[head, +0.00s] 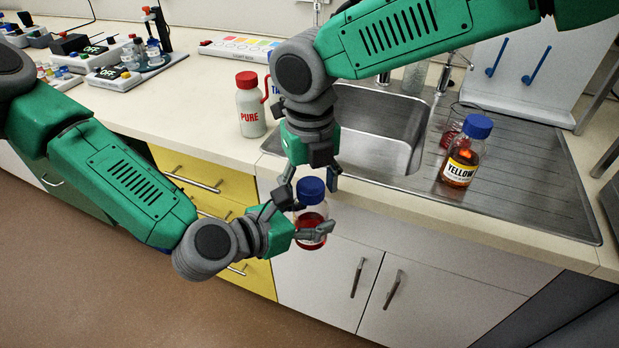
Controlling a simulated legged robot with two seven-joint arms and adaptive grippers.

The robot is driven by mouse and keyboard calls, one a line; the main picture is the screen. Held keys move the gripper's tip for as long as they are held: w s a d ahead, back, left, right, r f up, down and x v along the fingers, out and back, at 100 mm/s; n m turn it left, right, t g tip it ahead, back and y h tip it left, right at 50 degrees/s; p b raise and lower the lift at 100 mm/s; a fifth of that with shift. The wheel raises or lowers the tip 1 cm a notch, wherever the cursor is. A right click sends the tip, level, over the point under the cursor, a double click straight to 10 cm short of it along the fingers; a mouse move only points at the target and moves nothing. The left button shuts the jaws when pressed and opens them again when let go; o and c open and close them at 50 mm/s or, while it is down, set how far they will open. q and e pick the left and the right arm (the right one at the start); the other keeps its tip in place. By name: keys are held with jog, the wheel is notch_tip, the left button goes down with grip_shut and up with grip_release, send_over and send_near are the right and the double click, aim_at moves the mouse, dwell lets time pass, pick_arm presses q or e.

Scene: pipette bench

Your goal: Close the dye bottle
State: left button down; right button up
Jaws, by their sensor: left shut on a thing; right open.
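A clear dye bottle (311,216) with red liquid is held upright in front of the counter edge by my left gripper (298,221), whose fingers are shut around its body. A blue cap (311,190) is on top of its neck; I cannot tell whether it is screwed tight. My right gripper (311,180) comes down from above and is open, with one finger on each side of the cap. The fingers partly hide the bottle, and its label is not readable.
A bottle labelled YELLOW (461,160) with a blue cap stands on the drainboard (520,170) at right, beside a glass beaker (449,135). A white PURE bottle (250,108) with a red cap stands left of the sink (380,125). Drawers and cupboards lie below the held bottle.

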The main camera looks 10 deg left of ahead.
jog(key=c, duration=1.2)
jog(key=m, duration=0.5)
jog(key=shift+m, duration=0.3)
jog(key=m, duration=0.4)
jog(key=shift+m, duration=0.3)
jog(key=m, duration=0.3)
jog(key=shift+a, duration=0.1)
jog(key=shift+s, duration=0.1)
jog(key=o, duration=1.3)
jog(key=shift+c, duration=0.2)
